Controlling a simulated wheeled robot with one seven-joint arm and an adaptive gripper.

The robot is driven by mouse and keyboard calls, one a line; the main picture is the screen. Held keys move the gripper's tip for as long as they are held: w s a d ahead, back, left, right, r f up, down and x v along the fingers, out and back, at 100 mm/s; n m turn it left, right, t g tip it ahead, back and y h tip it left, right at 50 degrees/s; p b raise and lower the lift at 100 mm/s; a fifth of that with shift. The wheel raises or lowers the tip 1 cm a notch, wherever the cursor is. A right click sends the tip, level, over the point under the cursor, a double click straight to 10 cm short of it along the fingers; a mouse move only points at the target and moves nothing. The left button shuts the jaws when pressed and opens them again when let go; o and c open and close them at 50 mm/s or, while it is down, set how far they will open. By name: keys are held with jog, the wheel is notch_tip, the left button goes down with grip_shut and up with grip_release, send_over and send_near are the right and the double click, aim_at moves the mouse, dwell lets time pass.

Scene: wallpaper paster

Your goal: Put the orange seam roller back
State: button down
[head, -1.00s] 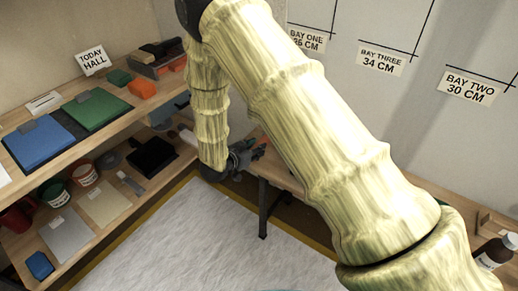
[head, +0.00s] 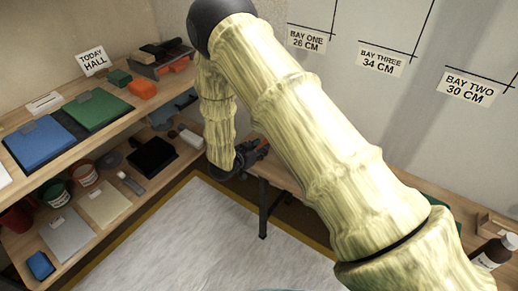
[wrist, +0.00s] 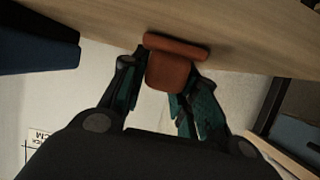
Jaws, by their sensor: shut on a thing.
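The orange seam roller (wrist: 170,70) shows in the wrist view as a dull orange piece with a wider bar across its far end. My gripper (wrist: 160,84) is shut on it, with one dark finger on each side. The roller's wide end is close to a pale wooden surface (wrist: 235,35); I cannot tell whether it touches. In the head view my gripper (head: 254,154) is at the near left end of the wooden table (head: 281,172), beside the wall. The roller is not clearly visible there.
At left, a two-level wooden shelf holds a blue box (head: 38,143), a green box (head: 97,109), an orange block (head: 142,88), a black pad (head: 151,157) and tubs. A pale sheet (head: 195,235) covers the area in front. A brown bottle (head: 492,253) stands at right.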

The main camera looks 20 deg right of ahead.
jog(key=shift+f, duration=0.1)
jog(key=c, duration=1.1)
grip_release()
jog(key=shift+f+b, duration=0.15)
jog(key=shift+b, duration=0.15)
